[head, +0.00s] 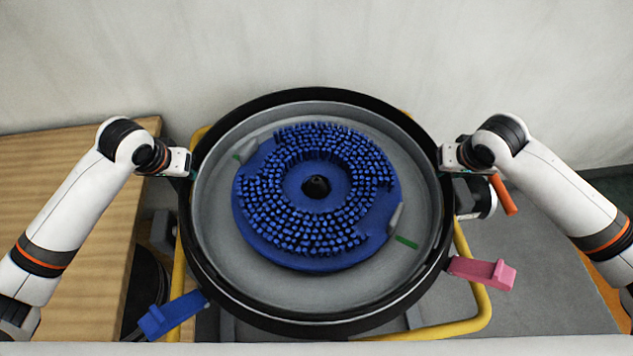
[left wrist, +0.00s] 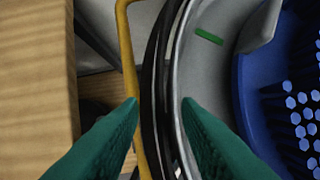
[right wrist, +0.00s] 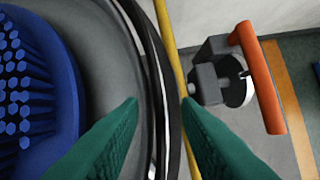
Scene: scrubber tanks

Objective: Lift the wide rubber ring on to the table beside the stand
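The wide rubber ring (head: 322,326) is a black band around the rim of a round grey pan (head: 215,215), which sits on a yellow tube stand (head: 470,320). My left gripper (head: 189,170) is at the ring's left side. In the left wrist view its green fingers (left wrist: 160,103) stand apart on either side of the black ring (left wrist: 155,75). My right gripper (head: 442,160) is at the ring's right side. In the right wrist view its fingers (right wrist: 160,103) also stand apart with the ring (right wrist: 158,70) between them. Contact cannot be told.
A wooden table (head: 85,190) stands left of the stand. A blue bristled disc (head: 317,258) lies in the pan. A blue lever (head: 170,315), a pink lever (head: 483,272) and an orange handle (head: 503,194) stick out around the ring. A wall is behind.

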